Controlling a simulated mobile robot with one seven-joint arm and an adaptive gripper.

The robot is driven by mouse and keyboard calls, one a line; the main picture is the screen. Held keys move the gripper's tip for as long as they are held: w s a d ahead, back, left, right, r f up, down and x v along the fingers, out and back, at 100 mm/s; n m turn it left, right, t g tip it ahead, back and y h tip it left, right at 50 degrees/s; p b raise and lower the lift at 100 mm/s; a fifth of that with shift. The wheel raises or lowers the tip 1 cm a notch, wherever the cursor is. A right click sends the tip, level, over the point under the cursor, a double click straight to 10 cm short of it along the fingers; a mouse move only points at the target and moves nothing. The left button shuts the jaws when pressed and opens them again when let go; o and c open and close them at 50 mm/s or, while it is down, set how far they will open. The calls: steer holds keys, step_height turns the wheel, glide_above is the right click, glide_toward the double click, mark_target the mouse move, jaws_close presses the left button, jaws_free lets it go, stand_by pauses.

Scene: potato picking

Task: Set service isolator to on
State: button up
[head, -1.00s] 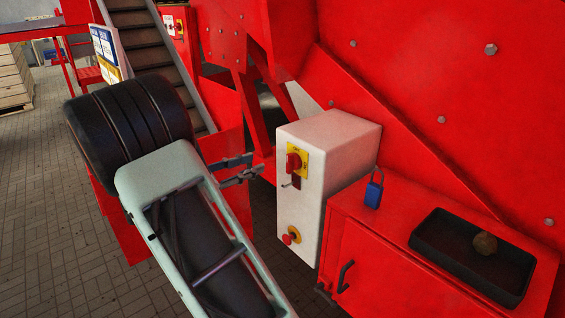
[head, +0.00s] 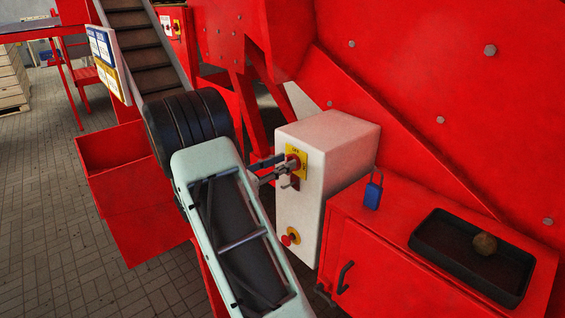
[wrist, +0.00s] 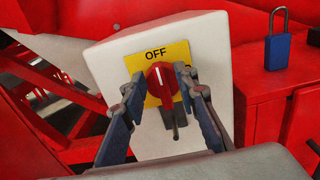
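The service isolator is a red rotary knob (wrist: 162,79) on a yellow plate (wrist: 174,52) marked OFF, on the front of a white box (head: 338,150). The knob's white line points up toward OFF. In the head view, the knob (head: 293,163) is partly covered by my fingers. My gripper (wrist: 157,88) has its fingers apart, one on each side of the knob. A small gap seems to show beside the knob; I cannot tell whether either finger touches it. A small lever hangs below the knob between the fingers.
A red emergency button (head: 288,239) is lower on the box. A blue padlock (head: 373,190) stands on the red cabinet (head: 395,225) to the right, near a black tray (head: 460,268) holding a potato (head: 485,243). Red machine panels rise behind.

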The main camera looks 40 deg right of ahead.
steer(key=shift+d, duration=0.2)
steer(key=shift+c, duration=0.3)
jaws_close()
